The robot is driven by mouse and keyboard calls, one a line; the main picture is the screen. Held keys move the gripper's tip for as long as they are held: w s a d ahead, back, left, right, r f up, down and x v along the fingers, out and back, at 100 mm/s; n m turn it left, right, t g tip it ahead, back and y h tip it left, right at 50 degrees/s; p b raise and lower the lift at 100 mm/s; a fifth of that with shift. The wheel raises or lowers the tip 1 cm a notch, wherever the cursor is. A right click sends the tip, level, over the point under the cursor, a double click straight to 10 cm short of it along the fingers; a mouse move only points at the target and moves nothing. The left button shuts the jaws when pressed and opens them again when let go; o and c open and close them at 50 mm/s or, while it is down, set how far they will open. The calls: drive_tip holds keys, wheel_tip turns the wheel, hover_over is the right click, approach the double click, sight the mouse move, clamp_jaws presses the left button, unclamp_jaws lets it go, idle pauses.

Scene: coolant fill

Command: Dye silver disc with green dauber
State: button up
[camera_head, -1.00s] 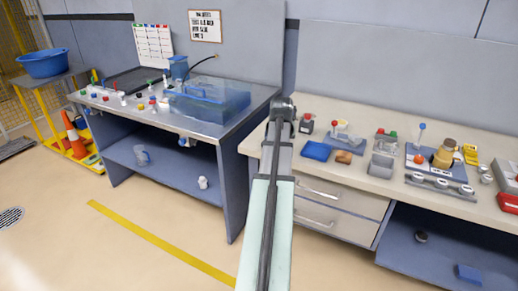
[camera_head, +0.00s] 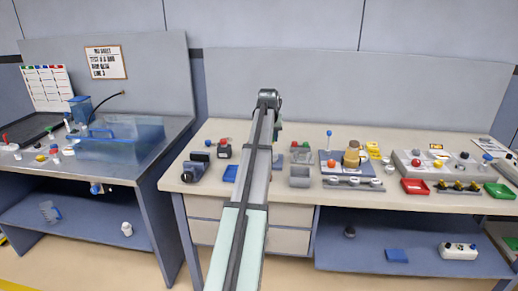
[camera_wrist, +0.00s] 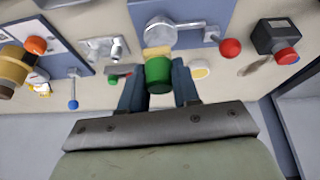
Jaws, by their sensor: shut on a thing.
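A green dauber (camera_wrist: 158,74) is between the dark blue fingers of my gripper (camera_wrist: 159,82) in the wrist view. The fingers are shut on it, and its green end faces the wrist camera.
In the wrist view, a red ball (camera_wrist: 231,47), a black box with a red button (camera_wrist: 276,38) and a silver holder (camera_wrist: 105,48) stand nearby.

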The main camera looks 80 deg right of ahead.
drive_tip(key=shift+m, duration=0.4)
drive_tip(key=shift+a+f+x, duration=0.1)
drive_tip(key=shift+a+x, duration=0.1)
drive_tip(key=shift+x, duration=0.95)
drive_tip(key=shift+a+f+x, duration=0.1)
drive_tip(key=shift+a+x, duration=0.15)
drive_tip(key=shift+x, duration=0.9)
drive_tip(key=shift+a+f+x, duration=0.1)
drive_tip(key=shift+a+x, duration=0.1)
drive_tip(key=shift+x, duration=0.95)
drive_tip(key=shift+d+f, duration=0.5)
drive_tip(key=shift+d, duration=2.85)
drive_tip(key=a, duration=0.6)
drive_tip(key=shift+a, duration=0.4)
drive_tip(key=shift+w+d, duration=0.15)
drive_tip(key=shift+w, duration=0.15)
drive_tip(key=shift+s+d, duration=0.1)
drive_tip(key=shift+d, duration=3.1)
drive_tip(key=a, duration=0.6)
drive_tip(key=shift+a, duration=0.35)
wheel_tip(320, 180, up, 2)
drive_tip(key=shift+d+r, duration=0.15)
drive_tip(key=shift+r, duration=2.9)
